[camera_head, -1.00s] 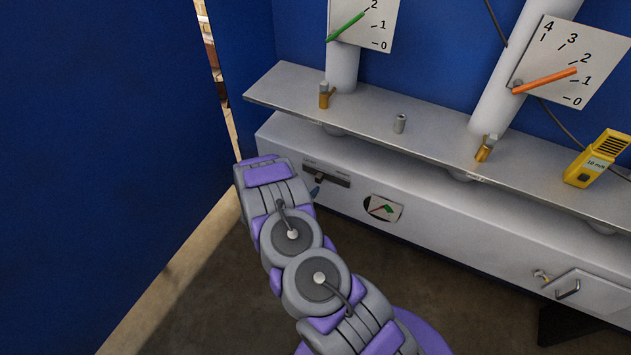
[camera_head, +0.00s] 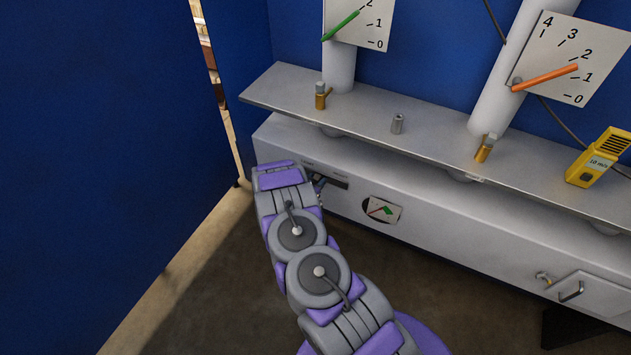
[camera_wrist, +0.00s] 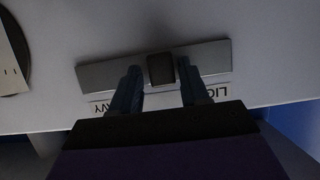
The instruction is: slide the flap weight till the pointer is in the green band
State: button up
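The flap weight is a dark block (camera_wrist: 160,69) on a grey slotted plate (camera_wrist: 108,73) with upside-down lettering, seen in the wrist view. The plate also shows in the head view (camera_head: 340,182), partly behind my arm. My gripper (camera_wrist: 160,85) is open, one finger on each side of the block, with visible gaps at both sides. The small dial (camera_head: 382,210) right of the plate has a red pointer and a green band. They lie close together, too small to tell whether they overlap. Only the dial's edge shows in the wrist view (camera_wrist: 14,58).
A grey shelf (camera_head: 440,135) juts out above the white cabinet front (camera_head: 470,245). It carries brass fittings and a yellow meter (camera_head: 598,160). A blue wall (camera_head: 100,130) stands left of my arm. A latch handle (camera_head: 571,292) sticks out at lower right.

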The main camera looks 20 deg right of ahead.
jog(key=shift+a, duration=0.4)
jog(key=c, duration=0.7)
grip_shut()
jog(key=shift+d+r, duration=0.1)
jog(key=shift+d, duration=0.05)
jog(key=shift+s+d+p, duration=0.4)
jog(key=shift+s+p, duration=0.05)
jog(key=shift+s, duration=0.2)
jog(key=o, duration=0.9)
grip_release()
jog(key=shift+w+d, duration=0.1)
jog(key=p+v, duration=0.2)
jog(key=v, duration=1.5)
jog(key=shift+a, duration=0.25)
